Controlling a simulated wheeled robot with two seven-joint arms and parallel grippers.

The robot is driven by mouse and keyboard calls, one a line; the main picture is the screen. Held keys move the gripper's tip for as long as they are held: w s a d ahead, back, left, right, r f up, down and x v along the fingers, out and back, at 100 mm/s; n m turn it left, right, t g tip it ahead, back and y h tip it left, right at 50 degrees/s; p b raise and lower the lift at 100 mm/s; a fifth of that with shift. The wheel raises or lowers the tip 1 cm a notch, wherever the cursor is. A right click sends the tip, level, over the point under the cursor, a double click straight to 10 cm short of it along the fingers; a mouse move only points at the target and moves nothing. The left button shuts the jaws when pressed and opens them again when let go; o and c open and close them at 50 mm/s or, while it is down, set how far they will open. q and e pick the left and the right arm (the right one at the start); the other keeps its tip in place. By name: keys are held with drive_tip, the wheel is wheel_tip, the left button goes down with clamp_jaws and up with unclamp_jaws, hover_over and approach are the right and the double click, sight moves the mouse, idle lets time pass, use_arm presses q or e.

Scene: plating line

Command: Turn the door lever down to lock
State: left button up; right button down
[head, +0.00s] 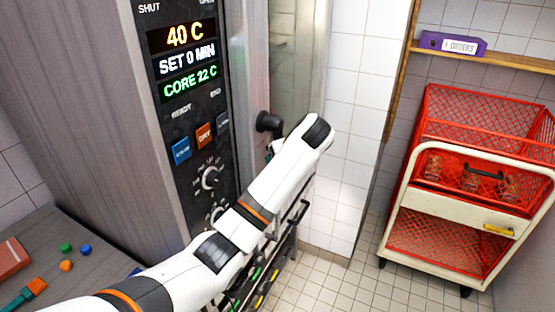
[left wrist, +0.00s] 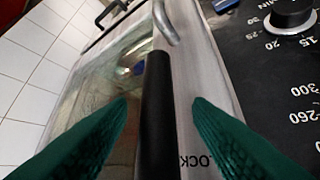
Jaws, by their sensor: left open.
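The door lever (left wrist: 158,115) shows in the left wrist view as a black grip with a bent metal end at the top. My left gripper (left wrist: 159,104) has two green ribbed fingers, open, one on each side of the black grip. A gap shows between each finger and the grip. Part of the word LOCK shows beside the lever, below right.
The oven panel (head: 193,100) reads 40 C, SET 0 MIN and CORE 22 C, with buttons and knobs below. A grey counter (head: 95,240) with small coloured pieces is at left. A cart with red mesh baskets (head: 450,245) stands at right. Tiled floor (head: 335,280) lies between.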

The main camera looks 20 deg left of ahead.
use_arm(q)
drive_tip(key=v, duration=1)
use_arm(e)
drive_tip(key=shift+f, duration=0.6)
use_arm(q)
drive_tip(key=shift+f+b, duration=0.1)
drive_tip(key=shift+b, duration=0.2)
